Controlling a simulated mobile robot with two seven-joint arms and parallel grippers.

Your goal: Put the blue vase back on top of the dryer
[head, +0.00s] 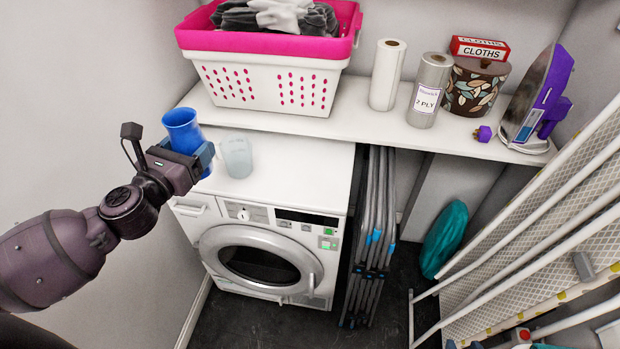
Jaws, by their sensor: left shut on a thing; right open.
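The blue vase (182,128) is in my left gripper (195,158), which is shut on it. The vase is held roughly upright, with its open top upward, at the left front of the dryer (290,190). The gripper covers the lower part of the vase, and I cannot tell how high its base is above the dryer top. The dryer is white with a round dark door, and its top is mostly bare. My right gripper is not in view.
A translucent cup (236,156) stands on the dryer top, just right of the vase. The shelf (360,123) above the back holds a pink-and-white laundry basket (265,85), paper rolls (387,75), a tin and an iron (535,95). Folded racks (372,240) stand right of the dryer.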

